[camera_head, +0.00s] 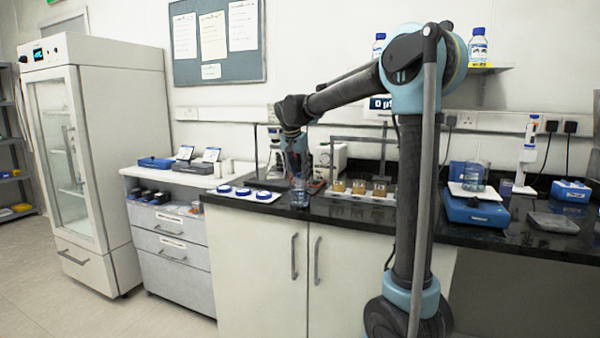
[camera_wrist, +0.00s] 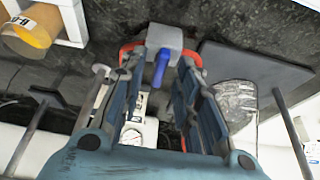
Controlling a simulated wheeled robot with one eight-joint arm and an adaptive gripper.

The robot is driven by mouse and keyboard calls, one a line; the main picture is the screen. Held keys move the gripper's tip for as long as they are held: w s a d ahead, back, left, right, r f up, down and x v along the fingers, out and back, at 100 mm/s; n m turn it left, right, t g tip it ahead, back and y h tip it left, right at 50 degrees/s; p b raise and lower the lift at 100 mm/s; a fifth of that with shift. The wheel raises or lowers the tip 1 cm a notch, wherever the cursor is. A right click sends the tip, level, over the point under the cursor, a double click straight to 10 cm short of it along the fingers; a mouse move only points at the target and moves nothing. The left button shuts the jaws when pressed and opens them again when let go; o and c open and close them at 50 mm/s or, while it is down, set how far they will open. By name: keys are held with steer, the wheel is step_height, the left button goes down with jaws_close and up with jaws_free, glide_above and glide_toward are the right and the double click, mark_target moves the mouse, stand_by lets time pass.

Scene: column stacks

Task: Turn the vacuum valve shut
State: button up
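The vacuum valve shows in the wrist view as a grey block (camera_wrist: 165,38) with a short blue handle (camera_wrist: 162,66). Red tube-like parts (camera_wrist: 192,66) lie beside the block, near the fingertips. My gripper (camera_wrist: 161,70) is open, with one finger on each side of the blue handle. Gaps show between the fingers and the handle; contact cannot be told. In the head view my gripper (camera_head: 296,168) points down over the black bench, and the valve cannot be made out there.
Amber columns labelled in a white rack (camera_head: 358,198) stand right of my gripper; one shows in the wrist view (camera_wrist: 38,25). A white machine (camera_head: 332,156) stands behind. Dark rods (camera_wrist: 30,135) and a dark plate (camera_wrist: 255,72) flank my fingers. Blue-lidded dishes (camera_head: 243,191) lie left.

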steer(key=v, duration=1.1)
steer(key=shift+r, duration=0.35)
steer(key=shift+s, duration=0.1)
